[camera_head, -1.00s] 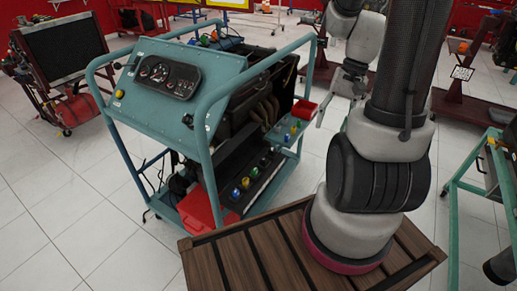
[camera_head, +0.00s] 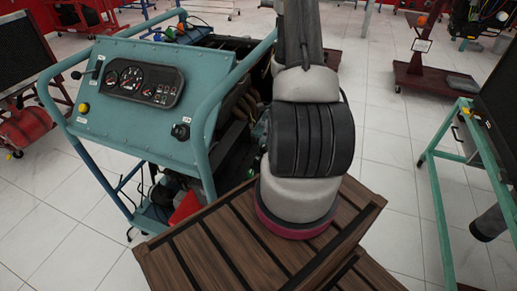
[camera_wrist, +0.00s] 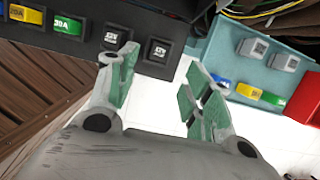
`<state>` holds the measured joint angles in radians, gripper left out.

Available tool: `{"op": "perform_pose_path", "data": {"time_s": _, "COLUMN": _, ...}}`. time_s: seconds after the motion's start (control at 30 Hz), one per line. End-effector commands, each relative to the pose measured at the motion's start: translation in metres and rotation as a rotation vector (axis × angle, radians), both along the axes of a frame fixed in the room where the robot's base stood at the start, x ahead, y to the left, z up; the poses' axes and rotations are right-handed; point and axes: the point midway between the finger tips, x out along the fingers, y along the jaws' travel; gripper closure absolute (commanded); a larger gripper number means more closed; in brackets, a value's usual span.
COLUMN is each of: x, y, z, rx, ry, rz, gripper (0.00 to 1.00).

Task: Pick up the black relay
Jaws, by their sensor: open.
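In the wrist view, two black relays with white labels, one (camera_wrist: 116,37) on the left and one (camera_wrist: 159,50) on the right, sit side by side on a black strip (camera_wrist: 185,70). My gripper (camera_wrist: 160,88) is open, with nothing between its green-padded fingers. The left fingertip shows just below the left relay in the picture, and the right finger lies over the pale floor. I cannot tell the gap in depth. In the head view my arm hides the gripper and relays.
Yellow (camera_wrist: 67,25) and green (camera_wrist: 25,14) fuses sit left of the relays. A teal tray (camera_wrist: 222,50) holds grey relays (camera_wrist: 252,47) and several fuses, beside a red box (camera_wrist: 305,97). The teal engine trainer (camera_head: 150,135) stands close, left of my arm.

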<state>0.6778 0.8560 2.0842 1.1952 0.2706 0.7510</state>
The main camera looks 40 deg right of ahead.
Motion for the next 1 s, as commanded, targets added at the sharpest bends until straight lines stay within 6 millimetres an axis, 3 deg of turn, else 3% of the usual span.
{"op": "perform_pose_path", "data": {"time_s": 0.6, "x": 0.018, "y": 0.013, "z": -0.071, "rx": 0.005, "ry": 0.004, "rz": -0.013, "gripper": 0.5}}
{"op": "perform_pose_path", "data": {"time_s": 0.87, "x": 0.019, "y": 0.013, "z": -0.073, "rx": 0.004, "ry": 0.003, "rz": -0.011, "gripper": 0.5}}
{"op": "perform_pose_path", "data": {"time_s": 1.0, "x": 0.019, "y": 0.013, "z": -0.073, "rx": 0.004, "ry": 0.003, "rz": -0.011, "gripper": 0.76}}
